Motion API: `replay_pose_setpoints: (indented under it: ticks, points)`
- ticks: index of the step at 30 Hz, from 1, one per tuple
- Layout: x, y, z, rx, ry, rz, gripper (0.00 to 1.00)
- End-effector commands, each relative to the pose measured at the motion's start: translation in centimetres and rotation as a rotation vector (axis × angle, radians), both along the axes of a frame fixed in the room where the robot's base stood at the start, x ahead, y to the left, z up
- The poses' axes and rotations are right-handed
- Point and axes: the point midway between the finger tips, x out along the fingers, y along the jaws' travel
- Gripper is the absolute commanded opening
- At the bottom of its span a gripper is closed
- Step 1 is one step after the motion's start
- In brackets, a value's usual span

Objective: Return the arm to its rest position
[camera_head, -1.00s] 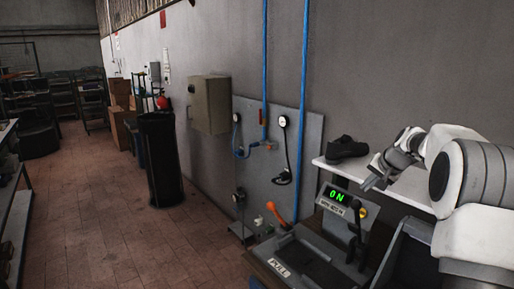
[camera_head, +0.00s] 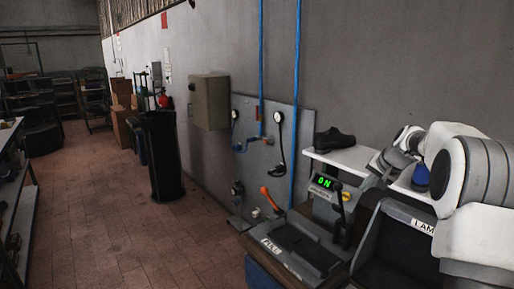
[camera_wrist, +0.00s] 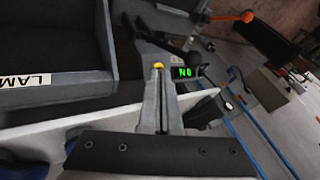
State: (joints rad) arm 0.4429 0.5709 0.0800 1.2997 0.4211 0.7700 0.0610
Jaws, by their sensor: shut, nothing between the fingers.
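My white arm reaches in from the right in the head view, bent, with my gripper (camera_head: 375,178) in front of the white shelf. In the wrist view my gripper (camera_wrist: 159,72) has its two fingers together, with nothing between them. The press (camera_head: 305,240), with a lit green "ON" display (camera_head: 324,182), stands below and left of my gripper in the head view. The display also shows just right of the fingertips in the wrist view (camera_wrist: 186,72). Whether the fingers touch anything is not clear.
A black shoe (camera_head: 334,139) sits on the white shelf (camera_head: 345,157), and a blue item (camera_head: 420,176) shows behind my arm. A dark box marked "LAM" (camera_head: 400,245) stands below my arm. An orange-handled lever (camera_head: 270,198) is left.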

Motion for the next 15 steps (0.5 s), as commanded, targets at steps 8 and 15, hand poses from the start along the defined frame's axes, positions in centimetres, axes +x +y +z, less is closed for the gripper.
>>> replay_pose_setpoints:
  ticks: [8,15]
  points:
    - [-6.6,6.8,3.0,-0.101,0.022,0.125,0.0]
    - [-14.7,11.9,3.8,-0.196,0.046,0.233,0.0]
